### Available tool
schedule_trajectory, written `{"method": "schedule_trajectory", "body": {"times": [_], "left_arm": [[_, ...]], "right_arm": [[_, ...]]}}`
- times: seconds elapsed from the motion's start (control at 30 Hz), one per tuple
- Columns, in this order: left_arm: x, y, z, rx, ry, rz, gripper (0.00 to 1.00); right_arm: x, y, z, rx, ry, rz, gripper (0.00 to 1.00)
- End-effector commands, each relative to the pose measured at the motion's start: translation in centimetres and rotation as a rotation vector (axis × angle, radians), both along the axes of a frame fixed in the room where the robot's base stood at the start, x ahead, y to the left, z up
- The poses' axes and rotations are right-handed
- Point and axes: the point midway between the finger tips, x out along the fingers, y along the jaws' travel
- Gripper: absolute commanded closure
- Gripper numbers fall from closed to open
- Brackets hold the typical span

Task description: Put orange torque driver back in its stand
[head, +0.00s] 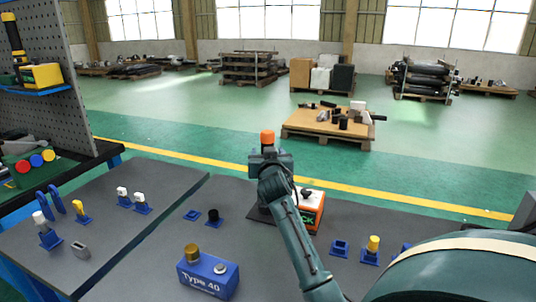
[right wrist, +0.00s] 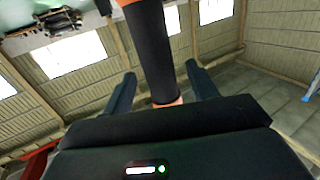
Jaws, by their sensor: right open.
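The orange torque driver shows its orange top (head: 267,137) above my right gripper (head: 270,158) in the head view. In the right wrist view its black handle (right wrist: 155,50), with orange at both ends, stands between the two separated fingers of the right gripper (right wrist: 160,70). The fingers are open, with gaps beside the handle. The driver's lower part is hidden in the head view. An empty blue holder (head: 340,248) stands on the bench to the right; I cannot tell which stand is the driver's. My left gripper is not in view.
A blue Type 40 block (head: 207,277) is at the front. A yellow-topped tool (head: 373,245) stands to the right.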

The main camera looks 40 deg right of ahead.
Motion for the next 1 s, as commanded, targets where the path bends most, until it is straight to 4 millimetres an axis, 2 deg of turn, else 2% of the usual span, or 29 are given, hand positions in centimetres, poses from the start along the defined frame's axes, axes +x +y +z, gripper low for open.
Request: {"method": "schedule_trajectory", "body": {"times": [0.03, 0.2, 0.7, 1.0], "left_arm": [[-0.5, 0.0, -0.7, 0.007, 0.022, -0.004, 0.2], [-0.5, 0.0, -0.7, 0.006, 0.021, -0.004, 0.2], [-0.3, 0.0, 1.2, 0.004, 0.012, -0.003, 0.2], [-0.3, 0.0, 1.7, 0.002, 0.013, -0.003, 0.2]], "right_arm": [[0.0, 0.0, -0.6, 0.007, 0.011, -0.001, 0.42], [0.0, 0.0, -0.4, 0.005, 0.008, 0.0, 0.42], [-2.8, 2.2, 0.1, 0.004, 0.005, 0.001, 0.42], [-4.0, 3.0, 0.2, 0.002, 0.004, -0.001, 0.42]]}}
